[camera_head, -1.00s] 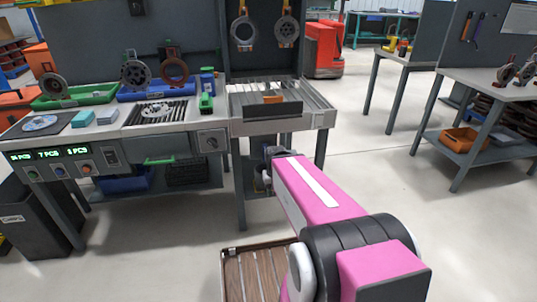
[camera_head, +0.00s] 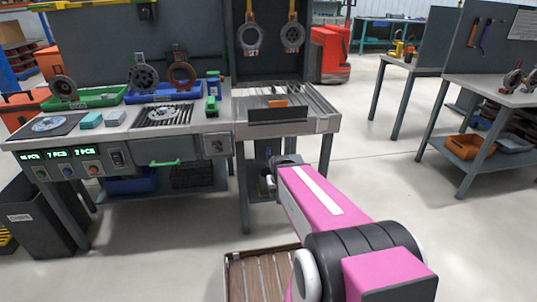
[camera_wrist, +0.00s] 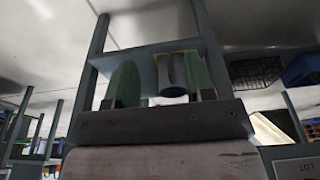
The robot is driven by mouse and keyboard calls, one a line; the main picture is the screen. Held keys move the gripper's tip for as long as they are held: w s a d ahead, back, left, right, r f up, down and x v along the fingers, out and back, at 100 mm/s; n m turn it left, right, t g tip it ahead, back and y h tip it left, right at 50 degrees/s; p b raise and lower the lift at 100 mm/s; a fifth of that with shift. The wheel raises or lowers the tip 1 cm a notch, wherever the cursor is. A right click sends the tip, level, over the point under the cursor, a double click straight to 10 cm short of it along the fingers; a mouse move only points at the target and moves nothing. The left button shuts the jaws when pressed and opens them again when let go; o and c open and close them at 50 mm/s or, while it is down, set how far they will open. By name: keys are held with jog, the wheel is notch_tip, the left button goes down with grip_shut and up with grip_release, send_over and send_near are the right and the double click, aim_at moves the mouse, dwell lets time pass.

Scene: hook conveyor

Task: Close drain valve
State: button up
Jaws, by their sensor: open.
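My gripper (camera_wrist: 160,78) shows in the wrist view as two green fingers, apart from each other. A grey cylindrical part (camera_wrist: 173,73) with a yellowish edge shows between them, nearer the right finger. I see no contact and cannot tell how far away it is, or whether it is the drain valve. In the head view my pink arm reaches under the right end of the workbench (camera_head: 303,128). There the gripper's fingers are not clear, and the small parts under the bench are partly hidden by the arm. No valve handle can be made out.
Bench legs (camera_head: 243,195) stand close to the left of my arm. A wood-slatted platform (camera_head: 262,275) lies in front. A dark bin (camera_head: 45,218) stands at the far left. A second table (camera_head: 500,95) stands at the right, with open floor between.

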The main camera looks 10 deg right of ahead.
jog(key=w+f+t, duration=0.3)
jog(key=w+t, duration=0.3)
jog(key=w, duration=0.3)
jog(key=t, duration=1.4)
send_near(269, 155)
jog(key=x, duration=1.1)
jog(key=shift+d, duration=0.1)
grip_shut()
